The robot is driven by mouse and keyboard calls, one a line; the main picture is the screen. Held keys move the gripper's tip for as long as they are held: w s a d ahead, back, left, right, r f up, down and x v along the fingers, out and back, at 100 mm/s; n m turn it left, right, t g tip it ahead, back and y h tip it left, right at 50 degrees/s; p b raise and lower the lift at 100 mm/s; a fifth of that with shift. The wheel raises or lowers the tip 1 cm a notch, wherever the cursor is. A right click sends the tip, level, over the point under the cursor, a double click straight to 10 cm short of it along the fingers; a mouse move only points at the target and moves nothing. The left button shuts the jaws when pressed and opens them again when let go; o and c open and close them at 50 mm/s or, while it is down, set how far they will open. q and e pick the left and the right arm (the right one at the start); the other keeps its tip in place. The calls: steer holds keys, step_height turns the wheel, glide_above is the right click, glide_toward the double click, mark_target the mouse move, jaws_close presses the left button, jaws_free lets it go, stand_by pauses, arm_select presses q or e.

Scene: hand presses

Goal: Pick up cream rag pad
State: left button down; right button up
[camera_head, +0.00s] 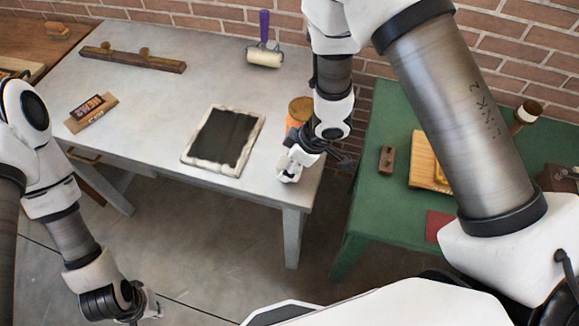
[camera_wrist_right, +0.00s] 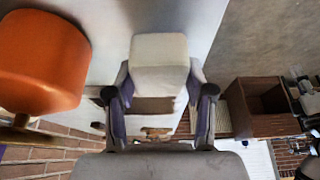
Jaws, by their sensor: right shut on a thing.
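The cream rag pad (camera_wrist_right: 160,62) is a pale block between the two fingers of my right gripper (camera_wrist_right: 160,92) in the right wrist view. The fingers are closed on its sides. In the head view my right gripper (camera_head: 289,174) is at the right front corner of the pale grey table (camera_head: 185,80), where the pad is hard to tell from the white gripper. Whether the pad touches the tabletop is unclear. My left gripper (camera_head: 150,306) is low at the left, in front of the table and away from the things on it; its fingers are too small to judge.
An orange container (camera_head: 297,117), also in the wrist view (camera_wrist_right: 40,62), stands close to my right gripper. A framed dark slab (camera_head: 225,140), a purple-handled roller (camera_head: 264,50), a wooden bar (camera_head: 132,60) and a type block (camera_head: 90,110) lie on the table. A green table (camera_head: 380,205) stands right.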

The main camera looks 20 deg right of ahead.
steer(key=s+d+b, duration=0.1)
steer(key=s, duration=0.1)
steer(key=s+d+b, duration=0.1)
steer(key=s+b, duration=0.1)
steer(key=s, duration=0.1)
steer(key=s+d+r+b, duration=0.1)
steer(key=s, duration=0.1)
steer(key=shift+s+b, duration=0.3)
steer(key=r+p, duration=0.1)
steer(key=s+p, duration=0.1)
steer(key=p, duration=0.1)
steer(key=shift+d+r, duration=0.2)
steer(key=shift+r, duration=0.15)
steer(key=s+p, duration=0.1)
steer(key=p, duration=0.2)
steer(key=s+d+p, duration=0.1)
steer(key=s+p, duration=0.1)
steer(key=p, duration=0.1)
steer(key=s+d+p, duration=0.1)
steer(key=s+p, duration=0.1)
steer(key=p, duration=0.2)
steer(key=shift+s+d+r, duration=0.15)
steer(key=shift+s+r, duration=0.05)
steer(key=shift+s+d+f, duration=0.25)
steer(key=shift+s+f, duration=0.1)
steer(key=shift+s, duration=0.15)
steer(key=shift+o, duration=1.1)
